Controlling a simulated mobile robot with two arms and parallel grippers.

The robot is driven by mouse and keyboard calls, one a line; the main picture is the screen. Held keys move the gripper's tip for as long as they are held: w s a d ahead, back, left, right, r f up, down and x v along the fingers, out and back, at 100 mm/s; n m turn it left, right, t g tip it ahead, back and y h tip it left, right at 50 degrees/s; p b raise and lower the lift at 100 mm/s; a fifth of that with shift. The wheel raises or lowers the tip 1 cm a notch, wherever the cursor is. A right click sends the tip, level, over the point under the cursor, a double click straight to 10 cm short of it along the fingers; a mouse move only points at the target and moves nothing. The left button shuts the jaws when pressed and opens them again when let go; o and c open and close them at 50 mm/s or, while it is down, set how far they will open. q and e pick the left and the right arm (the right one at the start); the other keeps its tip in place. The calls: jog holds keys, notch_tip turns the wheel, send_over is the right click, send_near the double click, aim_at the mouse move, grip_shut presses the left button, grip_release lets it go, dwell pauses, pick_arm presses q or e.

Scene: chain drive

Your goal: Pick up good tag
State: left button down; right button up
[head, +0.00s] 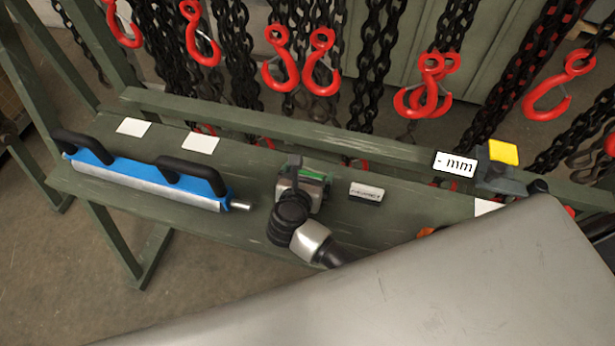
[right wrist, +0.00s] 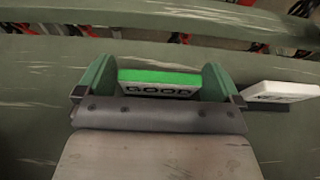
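The good tag (right wrist: 158,84) is a small white block with a green top edge and the letters GOOD, lying on the green bench. In the right wrist view it sits between the two green fingers of my right gripper (right wrist: 160,78). The fingers stand wide apart, close to the tag's two ends; I cannot tell whether they touch it. In the head view my right gripper (head: 304,178) is low over the middle of the bench and mostly hides the tag. My left gripper is not in view.
A second white tag (head: 366,191) lies just right of the gripper. A blue tool with black handles (head: 140,178) lies at left, near two white cards (head: 200,142). Red hooks (head: 281,60) on chains hang behind the bench rail.

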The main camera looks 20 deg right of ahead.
jog(key=c, duration=0.7)
jog(key=shift+o, duration=0.2)
